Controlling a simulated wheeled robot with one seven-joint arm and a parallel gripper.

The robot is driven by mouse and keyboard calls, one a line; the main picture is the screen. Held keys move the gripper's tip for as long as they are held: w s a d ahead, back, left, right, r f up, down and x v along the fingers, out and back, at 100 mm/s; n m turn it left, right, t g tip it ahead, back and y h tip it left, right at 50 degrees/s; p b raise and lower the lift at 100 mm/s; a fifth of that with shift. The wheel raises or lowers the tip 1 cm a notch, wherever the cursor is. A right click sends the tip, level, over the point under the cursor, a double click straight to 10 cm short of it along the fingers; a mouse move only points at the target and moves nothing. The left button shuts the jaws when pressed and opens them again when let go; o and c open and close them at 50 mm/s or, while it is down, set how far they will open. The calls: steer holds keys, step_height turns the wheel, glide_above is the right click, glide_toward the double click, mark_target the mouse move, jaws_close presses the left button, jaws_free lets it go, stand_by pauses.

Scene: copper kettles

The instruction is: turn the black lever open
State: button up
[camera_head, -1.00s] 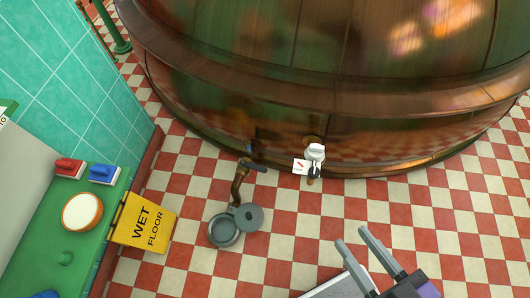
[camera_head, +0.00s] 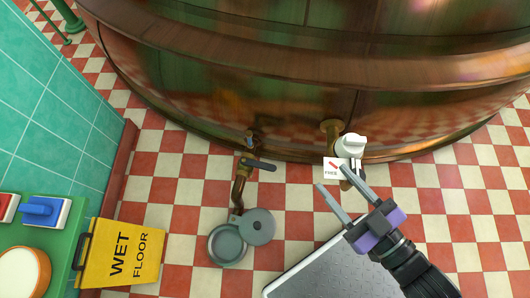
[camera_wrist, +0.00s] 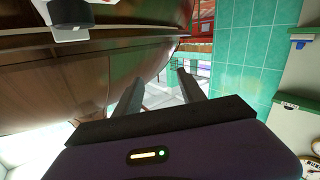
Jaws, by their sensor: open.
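A dark, near-black lever (camera_head: 258,164) sits on a brass valve low on the copper kettle (camera_head: 230,105), in the head view. It lies roughly level, pointing right, above a curved brass pipe (camera_head: 240,188). My gripper (camera_head: 331,177) is to the right of the lever, apart from it, with its two fingers spread and empty. In the wrist view my gripper (camera_wrist: 160,78) also shows spread fingers with nothing between them. The dark lever cannot be made out in the wrist view.
A white-handled tap (camera_head: 352,146) with a label card (camera_head: 333,169) is close by my fingertips. A grey pot (camera_head: 228,244) with its lid stands under the pipe. A yellow wet-floor sign (camera_head: 120,254) is at left. A grey metal plate (camera_head: 310,268) lies on the floor.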

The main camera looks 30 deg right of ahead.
steer(key=w+d+f+n+t+y+b, duration=0.1)
steer(key=w+f+b, duration=0.1)
steer(key=f+b, duration=0.7)
steer(key=w+d+f+n+y+b, duration=0.15)
steer(key=f+b, duration=0.45)
steer(key=f, duration=0.6)
steer(key=n+g+y, duration=0.4)
steer(key=g+y, duration=0.1)
steer(key=y, duration=0.4)
glide_toward(265, 166)
steer(key=x, duration=0.3)
steer(key=shift+b+x, duration=0.8)
steer(key=shift+x, duration=2.65)
steer(key=shift+f, duration=0.1)
jaws_close()
